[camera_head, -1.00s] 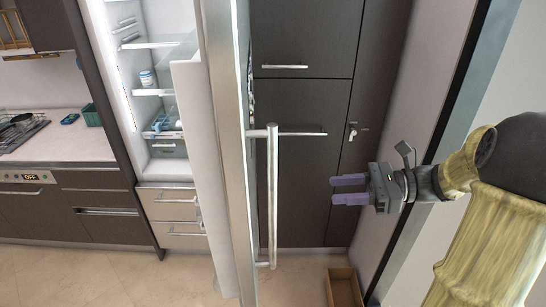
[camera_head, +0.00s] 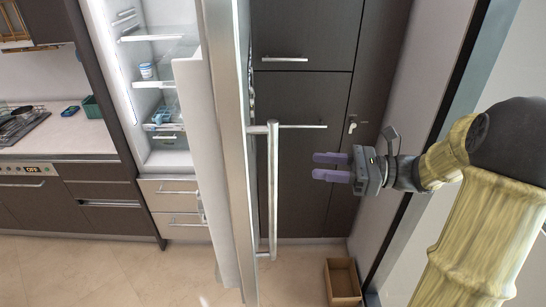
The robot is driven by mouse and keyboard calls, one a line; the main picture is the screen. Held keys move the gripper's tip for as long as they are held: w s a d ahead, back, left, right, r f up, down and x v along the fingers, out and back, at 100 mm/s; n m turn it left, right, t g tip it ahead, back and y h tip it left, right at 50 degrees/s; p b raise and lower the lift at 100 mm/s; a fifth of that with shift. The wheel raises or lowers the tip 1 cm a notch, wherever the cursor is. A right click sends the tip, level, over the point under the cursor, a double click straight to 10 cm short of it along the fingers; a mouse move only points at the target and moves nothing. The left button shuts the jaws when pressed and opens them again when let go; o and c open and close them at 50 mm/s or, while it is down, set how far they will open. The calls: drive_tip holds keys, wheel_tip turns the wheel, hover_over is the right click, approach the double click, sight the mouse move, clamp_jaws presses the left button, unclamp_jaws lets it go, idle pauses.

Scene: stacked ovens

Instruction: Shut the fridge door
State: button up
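The fridge door (camera_head: 233,150) stands wide open, seen nearly edge-on in the middle of the view. Its long vertical metal handle (camera_head: 273,190) is on the door's right side. The open fridge interior (camera_head: 165,95), with shelves and a few items, shows to the left of the door. My gripper (camera_head: 323,167) is to the right of the handle, apart from it. Its two purple fingers point left toward the door, with a gap between them and nothing held.
Dark cabinets (camera_head: 300,100) with metal handles stand behind the door. An open brown box (camera_head: 342,282) sits on the floor at lower right. A counter (camera_head: 60,135) with a stove is at left. The tiled floor (camera_head: 120,270) in front is clear.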

sight(273, 162)
drive_tip(key=a+p, duration=0.1)
drive_tip(key=a, duration=0.2)
drive_tip(key=w+a+p, duration=0.1)
drive_tip(key=a, duration=0.3)
drive_tip(key=w+a+p, duration=0.1)
drive_tip(key=a, duration=0.3)
drive_tip(key=shift+a, duration=0.15)
clamp_jaws()
